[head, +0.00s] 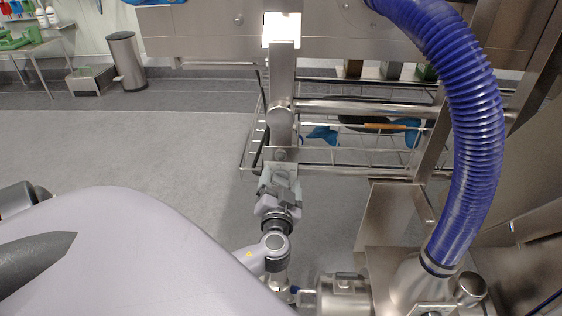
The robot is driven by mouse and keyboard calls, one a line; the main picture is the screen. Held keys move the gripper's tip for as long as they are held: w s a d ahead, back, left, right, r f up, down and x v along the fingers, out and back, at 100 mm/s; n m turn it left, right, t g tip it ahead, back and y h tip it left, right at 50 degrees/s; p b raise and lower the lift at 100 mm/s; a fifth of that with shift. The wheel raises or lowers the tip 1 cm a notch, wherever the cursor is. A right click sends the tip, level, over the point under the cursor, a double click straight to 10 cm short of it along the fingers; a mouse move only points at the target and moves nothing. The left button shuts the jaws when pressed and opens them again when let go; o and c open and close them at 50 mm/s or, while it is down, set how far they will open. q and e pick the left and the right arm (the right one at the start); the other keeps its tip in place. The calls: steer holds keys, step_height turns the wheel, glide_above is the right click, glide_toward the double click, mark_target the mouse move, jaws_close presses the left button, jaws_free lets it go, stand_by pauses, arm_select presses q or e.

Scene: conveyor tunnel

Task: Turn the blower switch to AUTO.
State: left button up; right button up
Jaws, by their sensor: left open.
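My left gripper (280,178) is in the lower middle of the head view, seen from above, with its arm below it. It is open, and I see nothing held in it. It is at the lower end of an upright steel post (283,75); I cannot tell whether it touches the post. A ribbed blue hose (474,120) curves down at the right to a steel duct collar (418,282), perhaps part of the blower. I cannot make out the blower switch or its AUTO mark. My right gripper is not in view.
A steel housing (215,32) spans the top. A wire rack (345,157) with blue items lies beyond my gripper. Steel panels crowd the right side. A bin (126,60) and a low steel box (91,79) stand far left. The grey floor (150,140) at left is clear.

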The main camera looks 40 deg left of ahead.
arm_select(q)
steer(key=c, duration=1)
steer(key=shift+m, duration=0.4)
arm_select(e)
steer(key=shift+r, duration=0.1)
arm_select(q)
steer(key=shift+m, duration=1.1)
steer(key=m+p, duration=0.1)
steer(key=m, duration=0.1)
steer(key=shift+w+m, duration=0.1)
steer(key=shift+m, duration=0.2)
steer(key=m+p, duration=0.1)
steer(key=m, duration=0.3)
steer(key=shift+d+f+m, duration=0.1)
steer(key=shift+m, duration=0.3)
steer(key=shift+f+m+p, duration=0.1)
steer(key=shift+m+p, duration=0.2)
steer(key=shift+m, duration=0.4)
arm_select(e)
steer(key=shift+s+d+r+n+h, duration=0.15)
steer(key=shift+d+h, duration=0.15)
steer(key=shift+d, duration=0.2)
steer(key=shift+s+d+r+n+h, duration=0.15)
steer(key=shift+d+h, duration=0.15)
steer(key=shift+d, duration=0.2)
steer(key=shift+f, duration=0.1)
